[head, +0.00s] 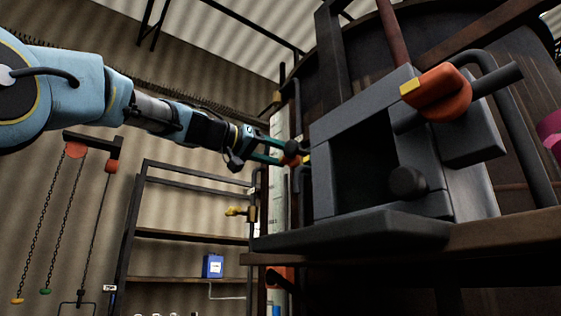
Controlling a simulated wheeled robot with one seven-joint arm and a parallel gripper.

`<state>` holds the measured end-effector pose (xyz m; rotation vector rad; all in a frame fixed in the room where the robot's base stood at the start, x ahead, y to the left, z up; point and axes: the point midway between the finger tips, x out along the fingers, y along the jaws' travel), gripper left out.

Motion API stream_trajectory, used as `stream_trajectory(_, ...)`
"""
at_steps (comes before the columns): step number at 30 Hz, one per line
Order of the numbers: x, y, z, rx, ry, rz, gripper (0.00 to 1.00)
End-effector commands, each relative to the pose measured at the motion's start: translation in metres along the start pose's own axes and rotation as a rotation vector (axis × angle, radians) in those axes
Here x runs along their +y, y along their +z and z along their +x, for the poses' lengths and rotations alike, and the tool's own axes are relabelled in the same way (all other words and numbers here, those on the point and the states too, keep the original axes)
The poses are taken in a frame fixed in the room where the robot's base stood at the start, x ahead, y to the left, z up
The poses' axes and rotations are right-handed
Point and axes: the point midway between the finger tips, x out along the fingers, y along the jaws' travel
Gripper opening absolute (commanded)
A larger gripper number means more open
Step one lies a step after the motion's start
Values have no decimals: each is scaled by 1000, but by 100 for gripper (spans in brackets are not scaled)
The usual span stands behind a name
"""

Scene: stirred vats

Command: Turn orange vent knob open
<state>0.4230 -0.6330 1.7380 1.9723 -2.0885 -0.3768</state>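My gripper (287,153) reaches in from the left at the end of my arm, at the left side of a grey box-like housing. Its two teal fingers are apart. A small orange and dark part (292,147) shows at the fingertips, with a bit of yellow just beyond. I cannot tell whether the fingers hold it or only lie around it. A larger orange knob (445,94) with a yellow tab sits on the upper right of the grey housing (350,125), away from my gripper.
The housing has a dark opening, a black round knob (408,183) and a ledge (350,228) below. A large dark vat (500,80) stands behind it. A shelf rack (190,235) with a blue container (212,266) is at the back. Chains (72,220) hang at left.

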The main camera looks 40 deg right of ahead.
Motion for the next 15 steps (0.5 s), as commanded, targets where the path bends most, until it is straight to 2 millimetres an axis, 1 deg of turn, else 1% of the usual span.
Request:
stream_trajectory(2, 0, 3, 1, 0, 3, -72, 0)
stream_trajectory(15, -2, 1, 0, 1, 1, -491, 0)
